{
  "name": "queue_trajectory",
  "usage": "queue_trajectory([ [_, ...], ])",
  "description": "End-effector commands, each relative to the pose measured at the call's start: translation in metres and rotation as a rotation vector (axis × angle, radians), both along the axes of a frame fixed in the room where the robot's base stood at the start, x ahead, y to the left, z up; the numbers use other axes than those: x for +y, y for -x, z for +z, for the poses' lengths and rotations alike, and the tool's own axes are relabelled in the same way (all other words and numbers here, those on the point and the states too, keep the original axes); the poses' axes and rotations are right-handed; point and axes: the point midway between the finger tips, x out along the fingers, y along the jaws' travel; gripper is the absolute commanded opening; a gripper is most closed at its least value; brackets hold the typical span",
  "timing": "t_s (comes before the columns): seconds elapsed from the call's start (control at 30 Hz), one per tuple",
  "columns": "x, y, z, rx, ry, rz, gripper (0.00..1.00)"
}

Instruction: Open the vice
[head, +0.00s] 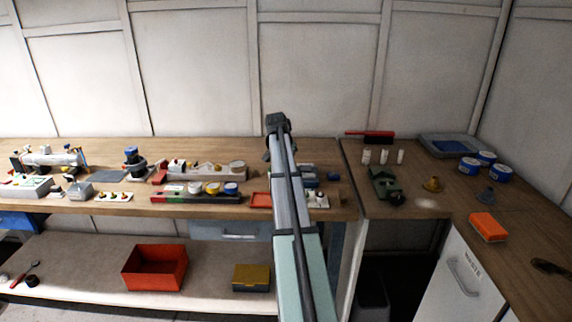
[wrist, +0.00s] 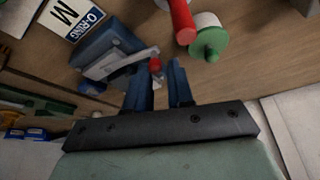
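A dark green block-shaped thing with a round dark end, which looks like the vice (head: 381,182), stands on the right-hand bench near its left front edge. Whether its jaws are open or closed is too small to tell. In the head view my arm reaches up over the middle of the benches, left of this thing and apart from it; the fingertips are hidden there. In the wrist view my gripper (wrist: 159,66) has its two blue fingers apart, with a gap between them. Nothing is clearly held. I cannot make out the vice for certain in the wrist view.
The wrist view shows a blue-grey object (wrist: 105,45), a red rod (wrist: 182,18), a green capped part (wrist: 208,42) and an O-ring label (wrist: 73,17). White cylinders (head: 382,157), a brass part (head: 432,184) and blue tubs (head: 500,173) stand around the right bench.

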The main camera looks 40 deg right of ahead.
Motion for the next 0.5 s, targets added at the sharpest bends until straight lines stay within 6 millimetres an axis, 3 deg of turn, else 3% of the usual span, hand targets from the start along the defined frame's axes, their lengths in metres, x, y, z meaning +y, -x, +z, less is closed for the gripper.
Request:
queue_trajectory([
  [0.23, -0.0007, -0.0023, 0.0006, -0.003, 0.001, 0.002, 0.4],
  [0.5, 0.001, 0.0, 0.0015, -0.001, 0.001, 0.001, 0.4],
])
